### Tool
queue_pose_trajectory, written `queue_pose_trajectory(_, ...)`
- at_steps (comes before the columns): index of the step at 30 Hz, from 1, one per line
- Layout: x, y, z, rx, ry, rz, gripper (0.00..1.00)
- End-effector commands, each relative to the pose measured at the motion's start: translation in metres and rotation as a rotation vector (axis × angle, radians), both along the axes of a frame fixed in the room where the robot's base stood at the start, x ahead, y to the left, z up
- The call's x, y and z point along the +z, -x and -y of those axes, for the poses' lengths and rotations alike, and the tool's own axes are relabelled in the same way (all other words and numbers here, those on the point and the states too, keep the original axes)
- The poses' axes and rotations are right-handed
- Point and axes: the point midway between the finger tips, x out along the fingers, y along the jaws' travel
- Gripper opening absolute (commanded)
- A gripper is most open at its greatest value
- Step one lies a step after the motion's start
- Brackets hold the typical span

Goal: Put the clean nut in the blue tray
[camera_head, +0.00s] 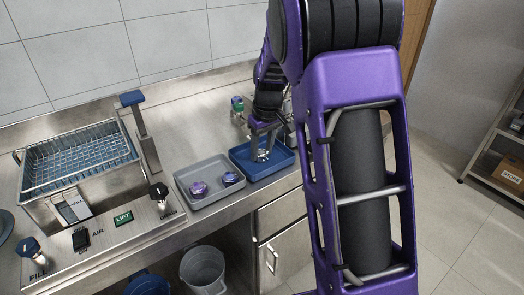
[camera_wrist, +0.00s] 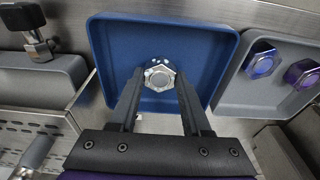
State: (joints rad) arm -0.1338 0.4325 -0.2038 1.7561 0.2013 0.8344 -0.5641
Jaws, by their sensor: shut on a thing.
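The clean nut is a bare silver hexagonal nut (camera_wrist: 159,75). My gripper (camera_wrist: 158,83) is shut on it, with one finger on each side. It also shows in the head view, where my gripper (camera_head: 262,155) points down over the blue tray (camera_head: 284,164). In the wrist view the nut appears inside the outline of the blue tray (camera_wrist: 112,45). I cannot tell whether the nut touches the tray floor. No other thing shows in the blue tray.
A grey tray (camera_head: 208,203) stands just left of the blue one in the head view, holding a purple nut (camera_head: 199,188) and a blue nut (camera_head: 231,178). A wire basket (camera_head: 80,155) over a steel washer is farther left. The bench's front edge is close to the trays.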

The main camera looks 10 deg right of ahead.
Motion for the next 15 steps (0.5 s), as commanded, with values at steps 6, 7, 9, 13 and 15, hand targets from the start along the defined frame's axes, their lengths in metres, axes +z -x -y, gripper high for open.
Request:
queue_pose_trajectory(6, 0.0007, -0.0004, 0.0001, 0.0, 0.0, 0.002, 0.0)
queue_pose_trajectory(7, -0.0001, -0.0004, 0.0001, 0.0, 0.0, 0.002, 0.0)
queue_pose_trajectory(9, -0.0027, -0.0003, 0.0001, 0.0, 0.0, 0.001, 0.0)
queue_pose_trajectory(13, -0.0023, -0.0002, 0.0001, 0.0, 0.0, 0.001, 0.66)
queue_pose_trajectory(15, -0.0023, -0.0002, 0.0001, 0.0, 0.0, 0.001, 0.78)
